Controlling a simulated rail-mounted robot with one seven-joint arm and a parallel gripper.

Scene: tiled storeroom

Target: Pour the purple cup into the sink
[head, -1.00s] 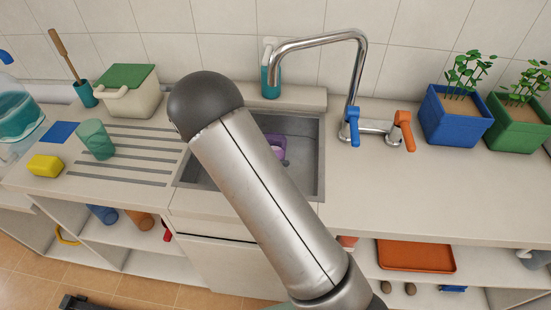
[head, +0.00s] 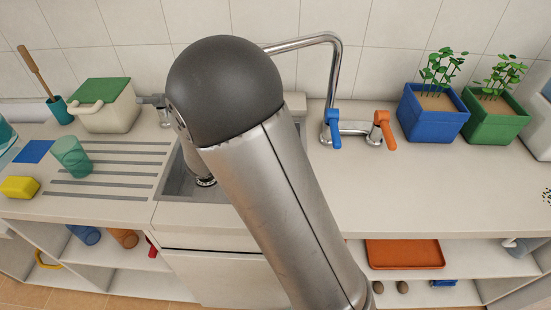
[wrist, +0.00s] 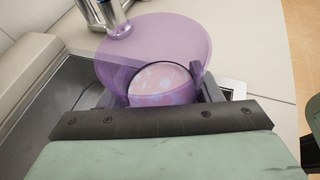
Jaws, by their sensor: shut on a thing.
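In the wrist view, my gripper (wrist: 158,88) is shut on a translucent purple cup (wrist: 188,38), with a dark finger on each side. A pale pinkish round patch shows through the cup; I cannot tell whether it is contents or the cup's base. The cup's exact tilt is unclear. The grey metal sink (wrist: 55,100) lies to the left of the gripper in the wrist view.
A green cup (head: 72,157) and yellow sponge (head: 20,187) are at left. Planters (head: 432,115) stand at right.

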